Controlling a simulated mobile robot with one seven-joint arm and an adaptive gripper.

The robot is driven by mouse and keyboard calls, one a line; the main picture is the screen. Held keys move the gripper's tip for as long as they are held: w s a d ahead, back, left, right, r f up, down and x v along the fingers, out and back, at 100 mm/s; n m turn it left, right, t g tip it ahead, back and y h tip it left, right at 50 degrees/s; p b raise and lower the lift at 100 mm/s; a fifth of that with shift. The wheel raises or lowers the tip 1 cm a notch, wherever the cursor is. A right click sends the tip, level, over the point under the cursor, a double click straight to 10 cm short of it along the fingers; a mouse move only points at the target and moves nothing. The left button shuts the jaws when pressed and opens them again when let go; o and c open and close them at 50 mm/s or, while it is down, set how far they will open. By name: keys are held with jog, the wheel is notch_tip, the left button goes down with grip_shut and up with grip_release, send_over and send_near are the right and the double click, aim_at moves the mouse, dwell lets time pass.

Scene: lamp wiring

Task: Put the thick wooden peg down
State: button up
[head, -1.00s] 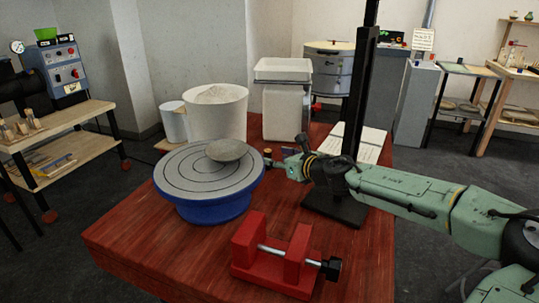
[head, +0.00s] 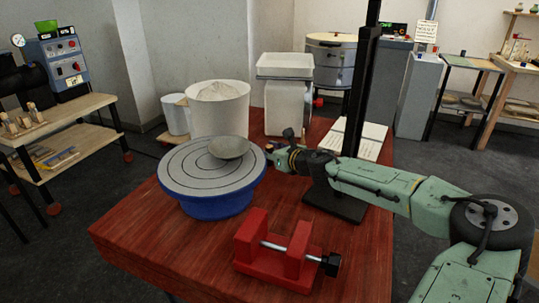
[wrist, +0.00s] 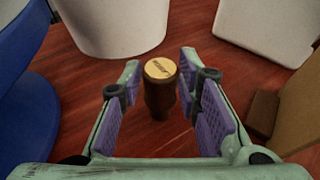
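The thick wooden peg (wrist: 160,100) is dark brown with a pale, marked round top. In the wrist view it stands upright on the red wooden table (wrist: 80,100), between my two fingers. My gripper (wrist: 160,70) is open, with purple pads on either side of the peg and a narrow gap showing on both sides. In the head view my gripper (head: 276,150) is low over the table, just right of the banding wheel; the peg cannot be made out clearly there.
The blue-based banding wheel (head: 180,180) with a grey bowl (head: 229,147) is close left of my gripper. A white bucket (head: 218,108) and white container (head: 287,105) stand behind. A black post (head: 364,90) rises at right. A red vise (head: 275,262) sits in front.

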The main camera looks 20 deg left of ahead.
jog(key=c, duration=0.5)
jog(key=shift+r, duration=0.1)
jog(key=shift+c, duration=0.2)
